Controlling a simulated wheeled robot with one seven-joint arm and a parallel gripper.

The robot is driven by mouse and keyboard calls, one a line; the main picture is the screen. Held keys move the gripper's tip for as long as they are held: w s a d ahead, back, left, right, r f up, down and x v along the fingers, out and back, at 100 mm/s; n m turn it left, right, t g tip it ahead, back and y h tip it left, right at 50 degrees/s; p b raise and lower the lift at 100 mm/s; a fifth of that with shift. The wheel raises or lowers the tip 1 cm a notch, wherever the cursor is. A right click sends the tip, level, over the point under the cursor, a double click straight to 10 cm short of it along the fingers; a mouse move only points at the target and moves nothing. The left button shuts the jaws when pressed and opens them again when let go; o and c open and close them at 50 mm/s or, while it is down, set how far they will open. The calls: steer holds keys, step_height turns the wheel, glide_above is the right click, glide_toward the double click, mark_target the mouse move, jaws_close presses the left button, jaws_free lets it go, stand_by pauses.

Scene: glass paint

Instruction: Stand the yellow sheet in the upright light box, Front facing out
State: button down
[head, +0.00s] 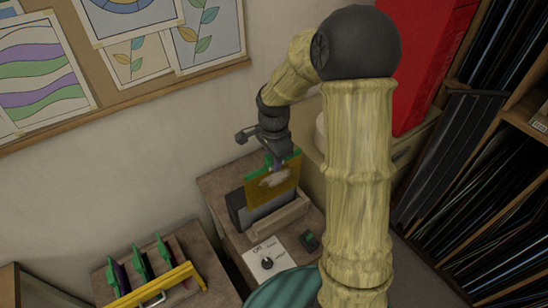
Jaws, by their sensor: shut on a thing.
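My gripper (277,160) is shut on the top edge of the yellow sheet (262,189), which has a pale smudge on its face and green pieces at its top. The sheet stands nearly upright, just above or partly in the light box (273,219), a dark grey box with a pale ledge in front. I cannot tell whether the sheet's lower edge touches the box. The light box stands on a small wooden table (222,184). No Front marking can be read on the sheet.
A rack with a yellow bar (157,287) and several green-topped sheets (139,262) stands on a bench at the lower left. A white card with a dial (266,263) lies before the box. Shelves (500,150) and a red panel (425,65) are at the right.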

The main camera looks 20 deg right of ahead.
mark_target(273, 188)
steer(key=shift+f+b, duration=4.35)
steer(key=shift+f, duration=1.6)
steer(key=shift+w+a+f, duration=0.15)
steer(key=shift+w+f, duration=0.1)
steer(key=shift+w, duration=0.05)
steer(key=c, duration=1.2)
jaws_free()
steer(key=shift+o, duration=0.3)
steer(key=shift+s+f, duration=0.1)
steer(key=shift+f, duration=0.05)
steer(key=shift+o, duration=0.9)
steer(key=shift+c, duration=0.3)
